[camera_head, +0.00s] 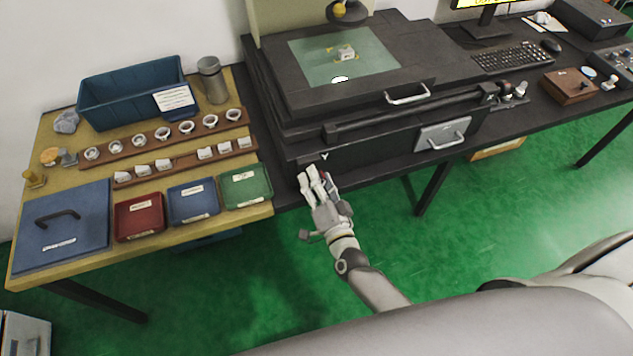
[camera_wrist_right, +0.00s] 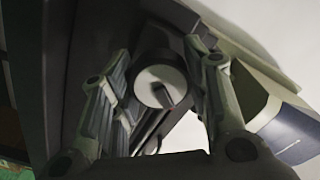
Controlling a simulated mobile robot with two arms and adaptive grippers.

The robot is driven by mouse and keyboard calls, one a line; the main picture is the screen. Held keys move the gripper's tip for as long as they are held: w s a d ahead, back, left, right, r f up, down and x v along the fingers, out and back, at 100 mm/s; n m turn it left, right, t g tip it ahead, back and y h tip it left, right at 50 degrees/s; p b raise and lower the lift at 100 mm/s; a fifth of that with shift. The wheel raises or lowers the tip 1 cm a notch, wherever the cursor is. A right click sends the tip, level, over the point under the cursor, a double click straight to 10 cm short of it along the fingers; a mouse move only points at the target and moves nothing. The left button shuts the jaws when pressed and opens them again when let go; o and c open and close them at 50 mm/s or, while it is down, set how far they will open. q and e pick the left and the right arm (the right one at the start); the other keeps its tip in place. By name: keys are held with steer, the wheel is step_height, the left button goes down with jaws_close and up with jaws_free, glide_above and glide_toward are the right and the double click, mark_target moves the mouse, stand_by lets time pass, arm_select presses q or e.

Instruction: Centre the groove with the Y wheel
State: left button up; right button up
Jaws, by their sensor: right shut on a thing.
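The Y wheel is on the front of the black measuring machine, below a white "Y" mark; the wrist view shows its round pale face with a dark grip (camera_wrist_right: 160,85). My right gripper (camera_head: 313,180) is at this wheel, and in the wrist view its fingers (camera_wrist_right: 163,88) stand on either side of it, shut on it. In the head view the fingers hide most of the wheel. A small pale ring piece (camera_head: 346,52) sits on the green glass stage (camera_head: 375,62), between yellow marks. Its groove is too small to make out. My left gripper is not in view.
A wooden bench on the left holds racks of rings (camera_head: 185,127), a blue bin (camera_head: 130,95), a metal flask (camera_head: 211,80), and red, blue and green trays (camera_head: 246,185). A keyboard (camera_head: 512,57) and monitor stand at the right. Drawer handles (camera_head: 408,95) jut from the machine front.

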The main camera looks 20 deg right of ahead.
steer(key=shift+m, duration=0.3)
steer(key=o, duration=1)
steer(key=shift+o, duration=0.2)
steer(key=s, duration=1.2)
steer(key=shift+d, duration=0.25)
